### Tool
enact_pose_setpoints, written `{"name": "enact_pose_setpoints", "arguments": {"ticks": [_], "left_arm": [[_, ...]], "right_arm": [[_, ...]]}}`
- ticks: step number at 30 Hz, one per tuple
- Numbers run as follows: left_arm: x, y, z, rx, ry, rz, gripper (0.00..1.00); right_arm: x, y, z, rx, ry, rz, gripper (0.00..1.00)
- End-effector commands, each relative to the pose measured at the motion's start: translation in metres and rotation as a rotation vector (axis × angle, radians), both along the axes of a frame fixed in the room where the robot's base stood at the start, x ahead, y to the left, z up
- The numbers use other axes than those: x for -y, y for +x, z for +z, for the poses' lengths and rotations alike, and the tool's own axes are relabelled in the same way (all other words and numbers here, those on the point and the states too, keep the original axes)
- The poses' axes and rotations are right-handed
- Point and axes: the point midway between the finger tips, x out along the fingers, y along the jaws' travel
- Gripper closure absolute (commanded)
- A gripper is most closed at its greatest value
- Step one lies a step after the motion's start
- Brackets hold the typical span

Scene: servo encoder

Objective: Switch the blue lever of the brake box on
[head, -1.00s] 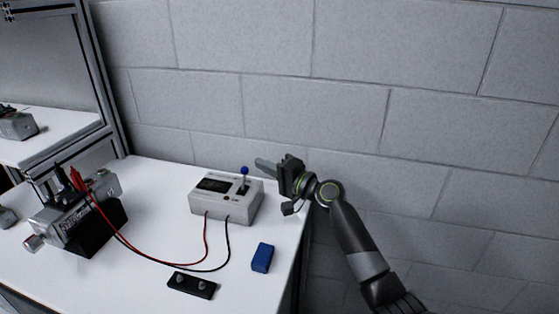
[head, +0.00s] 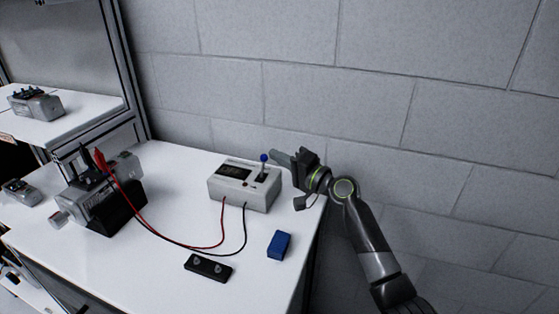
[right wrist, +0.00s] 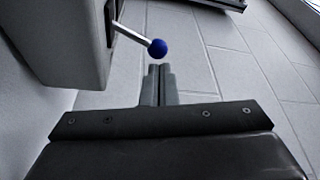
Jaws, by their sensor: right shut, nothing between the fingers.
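The brake box (head: 243,186) is a light grey box with a dark display, at the back right of the white table. Its lever has a silver stem and a blue ball (head: 264,157) and stands up from the top. My right gripper (head: 274,155) is shut and empty, its fingertips close beside the blue ball in the head view. In the right wrist view the blue ball (right wrist: 157,48) is just beyond the shut fingertips (right wrist: 159,68); I cannot tell whether they touch. The box's side (right wrist: 62,40) fills the upper left there. My left gripper is not in view.
Red and black cables run from the box to a grey motor unit (head: 105,190) on a black block at left. A blue block (head: 279,244) and a black plate with two knobs (head: 208,267) lie in front. A brick wall (head: 300,80) stands behind.

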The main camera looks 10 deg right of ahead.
Motion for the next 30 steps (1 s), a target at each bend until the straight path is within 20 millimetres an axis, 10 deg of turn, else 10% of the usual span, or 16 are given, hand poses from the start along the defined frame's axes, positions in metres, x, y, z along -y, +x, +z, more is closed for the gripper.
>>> {"name": "enact_pose_setpoints", "arguments": {"ticks": [30], "left_arm": [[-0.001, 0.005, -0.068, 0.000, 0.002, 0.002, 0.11]], "right_arm": [[-0.008, -0.012, 0.000, 0.219, -0.146, 0.002, 1.00]]}}
